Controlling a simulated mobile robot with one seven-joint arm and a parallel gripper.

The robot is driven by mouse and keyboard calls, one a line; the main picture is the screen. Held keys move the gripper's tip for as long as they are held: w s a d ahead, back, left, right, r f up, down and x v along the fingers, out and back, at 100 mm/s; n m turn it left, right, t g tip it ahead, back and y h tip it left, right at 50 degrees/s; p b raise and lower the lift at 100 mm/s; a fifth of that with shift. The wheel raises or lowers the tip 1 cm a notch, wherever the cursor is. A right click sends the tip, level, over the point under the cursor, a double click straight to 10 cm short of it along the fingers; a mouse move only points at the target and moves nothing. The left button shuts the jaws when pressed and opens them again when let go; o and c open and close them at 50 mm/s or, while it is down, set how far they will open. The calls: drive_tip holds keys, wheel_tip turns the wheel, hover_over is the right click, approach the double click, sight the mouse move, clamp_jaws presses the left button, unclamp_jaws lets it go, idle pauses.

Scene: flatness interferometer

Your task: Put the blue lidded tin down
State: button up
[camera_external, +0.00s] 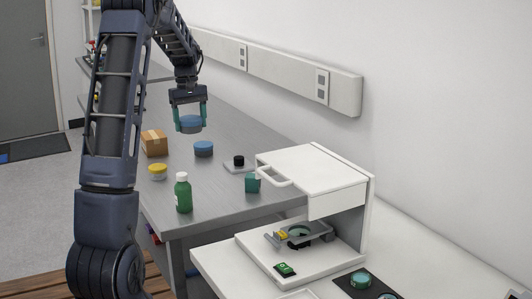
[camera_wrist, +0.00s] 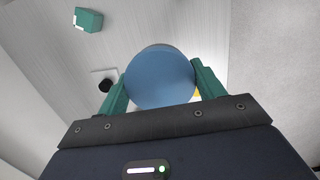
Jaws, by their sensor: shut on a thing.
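My gripper (camera_external: 188,112) is shut on the blue lidded tin (camera_external: 190,125) and holds it in the air above the grey table (camera_external: 225,185). In the wrist view the round blue top of the tin (camera_wrist: 160,77) sits between the two green fingers of my gripper (camera_wrist: 160,88). The tin looks about level. A second, similar blue round tin (camera_external: 203,148) stands on the table below and a little right of the held one in the external view.
On the table are a cardboard box (camera_external: 154,142), a yellow tin (camera_external: 157,172), a green bottle (camera_external: 183,193), a black knob on a small plate (camera_external: 238,162) and a teal block (camera_external: 252,182). A white instrument (camera_external: 312,175) stands at right. Bare table lies between these things.

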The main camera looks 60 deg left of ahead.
drive_tip(key=w+d+m+g, duration=0.1)
drive_tip(key=w+d+m, duration=0.7)
drive_tip(key=w+d, duration=2.4)
drive_tip(key=m+y, duration=0.1)
drive_tip(key=m, duration=0.6)
hover_over(444, 271)
drive_tip(key=f, duration=2.1)
drive_tip(key=shift+w+a+f, duration=0.1)
drive_tip(key=shift+w+f, duration=0.1)
drive_tip(key=shift+f, duration=0.15)
drive_tip(key=shift+f, duration=0.1)
